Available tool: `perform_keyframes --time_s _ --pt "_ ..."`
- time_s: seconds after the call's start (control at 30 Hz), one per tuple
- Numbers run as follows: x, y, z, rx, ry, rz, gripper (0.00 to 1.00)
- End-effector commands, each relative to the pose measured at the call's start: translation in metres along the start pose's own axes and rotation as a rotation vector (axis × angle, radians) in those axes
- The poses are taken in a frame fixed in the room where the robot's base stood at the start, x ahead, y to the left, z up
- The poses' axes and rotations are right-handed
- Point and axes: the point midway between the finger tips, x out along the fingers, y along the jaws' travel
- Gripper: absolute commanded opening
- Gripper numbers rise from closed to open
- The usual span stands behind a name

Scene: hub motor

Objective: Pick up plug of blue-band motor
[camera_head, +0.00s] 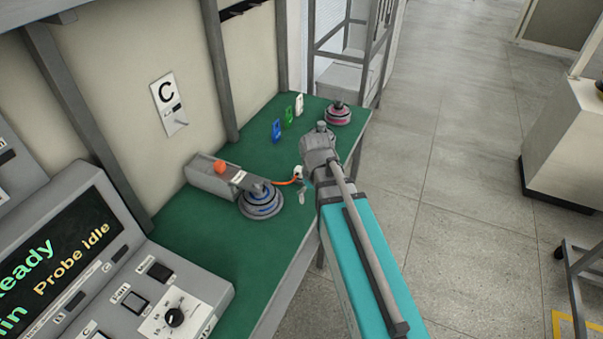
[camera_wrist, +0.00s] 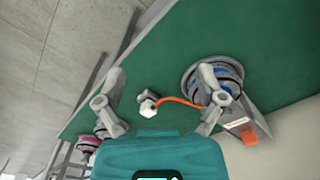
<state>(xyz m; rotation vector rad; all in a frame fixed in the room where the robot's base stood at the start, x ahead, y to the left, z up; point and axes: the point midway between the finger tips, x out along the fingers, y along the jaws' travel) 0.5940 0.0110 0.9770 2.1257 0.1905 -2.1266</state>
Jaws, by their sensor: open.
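The blue-band motor (camera_head: 262,201) sits on the green bench, and it also shows at the right in the wrist view (camera_wrist: 226,82). An orange cable (camera_wrist: 180,101) runs from it to a small white plug (camera_wrist: 148,108) with a grey part behind it. The plug lies on the green surface between the two fingers in the wrist view, nearer the left one. My gripper (camera_wrist: 161,74) is open, its fingers spread wide on either side with nothing held. The right finger overlaps the motor in the picture; I cannot tell whether they touch.
A grey fixture with an orange knob (camera_head: 220,167) stands beside the motor. A pink-band motor (camera_head: 338,115) and blue, green and white tags (camera_head: 288,112) are farther back. The console (camera_head: 160,290) is at the front left. The bench's right edge drops to open floor.

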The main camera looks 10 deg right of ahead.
Motion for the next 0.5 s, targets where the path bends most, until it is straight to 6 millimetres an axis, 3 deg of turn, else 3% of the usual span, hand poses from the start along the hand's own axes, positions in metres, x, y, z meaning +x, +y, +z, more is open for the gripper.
perform_keyframes --time_s 0.03,0.3,0.5 --pt "-0.003 0.005 -0.027 -0.049 0.000 0.000 0.89" --pt "-0.012 0.027 -0.139 -0.404 0.000 0.000 0.89" --pt "-0.017 0.040 -0.204 -0.630 0.001 -0.001 0.89"
